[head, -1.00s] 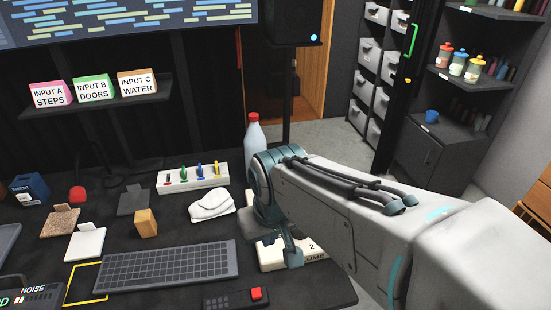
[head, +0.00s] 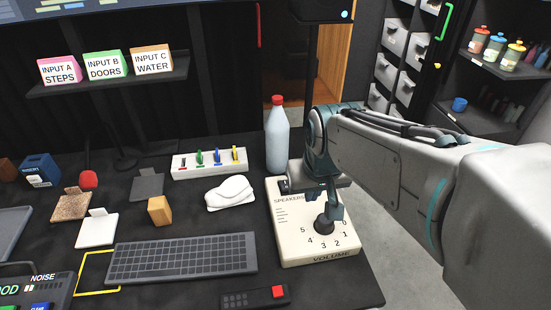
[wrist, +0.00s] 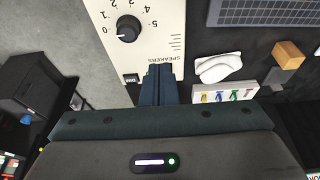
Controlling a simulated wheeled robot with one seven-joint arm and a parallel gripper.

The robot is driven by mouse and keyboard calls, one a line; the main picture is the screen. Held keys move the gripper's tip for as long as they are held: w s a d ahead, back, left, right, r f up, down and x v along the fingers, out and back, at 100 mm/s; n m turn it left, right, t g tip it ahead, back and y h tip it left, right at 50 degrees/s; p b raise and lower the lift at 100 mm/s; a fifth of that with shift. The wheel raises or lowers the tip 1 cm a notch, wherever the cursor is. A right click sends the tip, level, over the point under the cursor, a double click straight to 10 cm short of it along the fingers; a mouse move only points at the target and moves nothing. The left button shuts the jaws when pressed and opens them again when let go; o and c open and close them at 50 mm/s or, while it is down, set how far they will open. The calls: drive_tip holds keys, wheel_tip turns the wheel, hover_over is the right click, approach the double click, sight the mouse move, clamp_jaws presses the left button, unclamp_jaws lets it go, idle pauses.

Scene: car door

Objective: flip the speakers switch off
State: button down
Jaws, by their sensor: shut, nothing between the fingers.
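The cream speakers panel (head: 290,252) lies on the desk's right side, with a round black volume knob (head: 323,226) and a printed scale. The small dark speakers switch (head: 284,187) is at the panel's far left corner, partly beside my arm.
A bottle with a red cap (head: 277,135) stands close behind the panel. A white strip with coloured switches (head: 210,162), a white crumpled object (head: 231,193) and a keyboard (head: 182,258) lie to the left. The desk's right edge is close to the panel.

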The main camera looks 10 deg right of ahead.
drive_tip(key=w+f+t+b, duration=0.1)
drive_tip(key=w+f+b, duration=0.1)
drive_tip(key=w, duration=0.6)
drive_tip(key=w+f+t+b, duration=0.1)
drive_tip(key=w+f+b, duration=0.2)
drive_tip(key=w, duration=0.6)
drive_tip(key=shift+w+a+f+b, duration=0.2)
drive_tip(key=shift+w+f+b, duration=0.1)
drive_tip(key=shift+b, duration=0.8)
drive_tip(key=b, duration=0.1)
hover_over(284, 185)
drive_tip(key=f, duration=0.9)
drive_tip(key=shift+s, duration=0.4)
drive_tip(key=shift+s+f+b, duration=0.15)
drive_tip(key=shift+f, duration=0.45)
drive_tip(key=shift+s+f+b, duration=0.15)
drive_tip(key=shift+f, duration=0.4)
drive_tip(key=shift+s+f, duration=0.25)
drive_tip(key=shift+f, duration=0.45)
